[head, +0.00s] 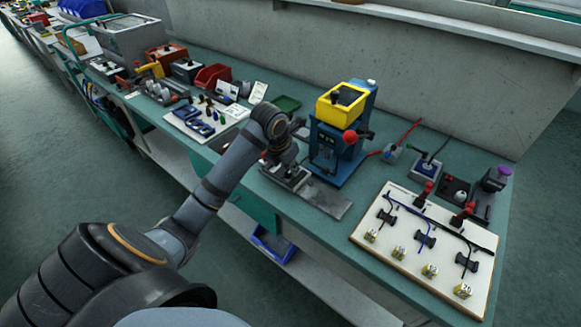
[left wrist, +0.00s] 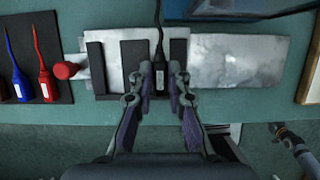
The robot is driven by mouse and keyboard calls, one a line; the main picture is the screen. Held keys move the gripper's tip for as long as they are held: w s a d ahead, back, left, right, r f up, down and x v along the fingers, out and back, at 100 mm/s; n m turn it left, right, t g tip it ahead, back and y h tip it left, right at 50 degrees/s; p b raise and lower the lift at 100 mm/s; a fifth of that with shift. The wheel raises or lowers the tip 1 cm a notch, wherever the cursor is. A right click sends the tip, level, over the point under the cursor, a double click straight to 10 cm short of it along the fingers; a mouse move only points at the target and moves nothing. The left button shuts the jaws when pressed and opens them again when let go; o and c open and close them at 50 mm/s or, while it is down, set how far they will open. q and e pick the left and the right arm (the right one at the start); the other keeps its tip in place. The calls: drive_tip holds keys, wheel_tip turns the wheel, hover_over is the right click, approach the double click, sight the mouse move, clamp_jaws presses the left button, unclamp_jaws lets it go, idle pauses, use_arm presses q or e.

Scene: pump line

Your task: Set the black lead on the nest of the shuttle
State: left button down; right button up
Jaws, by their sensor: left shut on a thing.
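My left gripper (left wrist: 161,80) is shut on the black lead (left wrist: 160,77), a black plug body with a pale label and a cable running up in the left wrist view. The shuttle (left wrist: 111,55) is a silver metal slide with dark upright bars forming its nest (left wrist: 133,60) and a red knob (left wrist: 66,70) at its left. The lead is over the nest's right part, between dark bars. I cannot tell whether it touches the nest floor. In the head view my left gripper (head: 279,160) is over the shuttle (head: 290,181), mostly hiding the lead.
A blue press (head: 335,150) with a yellow top stands behind. A white cable board (head: 400,240) lies to the right. The metal track (head: 328,200) right of the shuttle is bare.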

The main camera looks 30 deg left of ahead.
use_arm(q)
drive_tip(key=shift+s+f+b, duration=0.15)
drive_tip(key=shift+f+b, duration=0.25)
drive_tip(key=shift+f, duration=0.1)
idle(0.6)
drive_tip(key=c, duration=1.4)
unclamp_jaws()
drive_tip(key=shift+o, duration=0.9)
drive_tip(key=shift+f, duration=0.15)
drive_tip(key=o, duration=0.3)
wheel_tip(320, 180, up, 8)
drive_tip(key=p, duration=0.7)
drive_tip(key=shift+p, duration=0.35)
